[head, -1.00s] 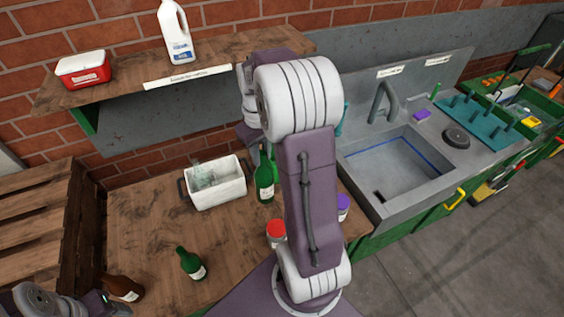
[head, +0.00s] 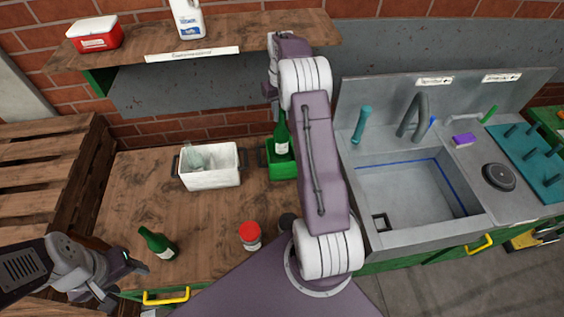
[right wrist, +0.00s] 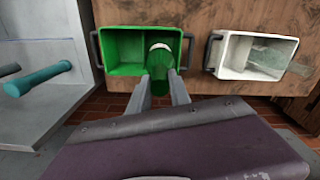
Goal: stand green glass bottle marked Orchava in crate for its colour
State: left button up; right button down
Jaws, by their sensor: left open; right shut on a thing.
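A green glass bottle (head: 282,138) with a pale label stands upright at the green crate (head: 284,172), its lower end inside the rim. My right gripper (right wrist: 161,80) is shut on this bottle; the bottle (right wrist: 160,58) shows between its fingers over the right-hand compartment of the green crate (right wrist: 125,69). I cannot tell whether its base touches the crate floor, and the label is too small to read. In the head view my right arm hides that gripper. A second green bottle (head: 157,242) stands on the bench beside my left gripper (head: 128,272), which is open and empty.
A white crate (head: 210,179) with clear glass inside stands left of the green one. A red-lidded jar (head: 250,236) is in front. A steel sink (head: 405,190) lies right. A shelf (head: 245,38) overhangs the back. The mid-left bench is clear.

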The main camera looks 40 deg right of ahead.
aim_at(281, 131)
notch_tip(281, 131, down, 5)
jog(key=shift+d+f+p, duration=0.1)
jog(key=shift+p, duration=0.45)
jog(key=shift+f, duration=0.25)
notch_tip(281, 131, down, 3)
jog(key=shift+s+r+p, duration=0.1)
jog(key=shift+p, duration=0.4)
jog(key=shift+f, duration=0.5)
jog(key=shift+f, duration=0.2)
jog(key=c, duration=1.2)
grip_release()
jog(key=shift+r, duration=0.1)
